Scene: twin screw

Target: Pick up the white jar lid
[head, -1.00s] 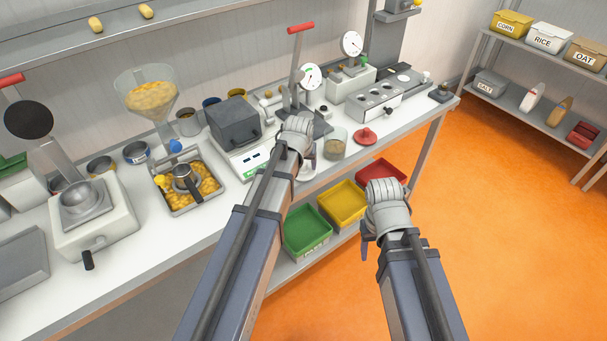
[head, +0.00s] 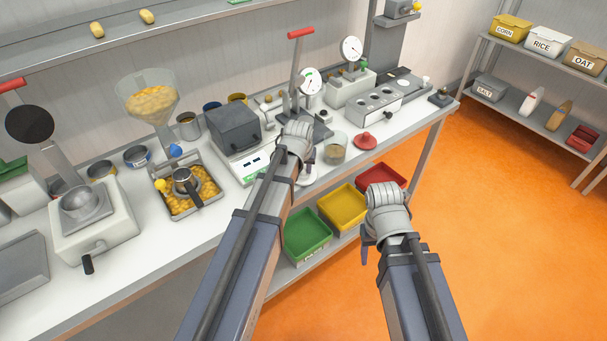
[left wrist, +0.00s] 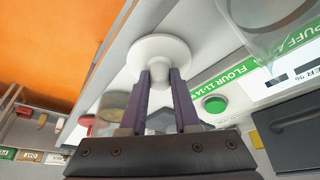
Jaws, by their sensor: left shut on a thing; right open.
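The white jar lid (left wrist: 158,52) shows in the left wrist view as a round white disc at the fingertips. My left gripper (left wrist: 160,78) is shut on it, with its two purple fingers close together. In the head view a bit of the lid (head: 307,178) shows under my left gripper (head: 303,160), near the counter's front edge. My wrist hides the rest, and I cannot tell whether the lid touches the counter. My right gripper (head: 367,245) is open and empty, in front of the bench and over the floor.
A glass jar (head: 335,150) and a red knobbed lid (head: 366,142) stand just right of my left gripper. A scale (head: 251,166) stands to its left. A lever press (head: 300,75) is behind. Green (head: 307,235), yellow (head: 343,208) and red bins are below.

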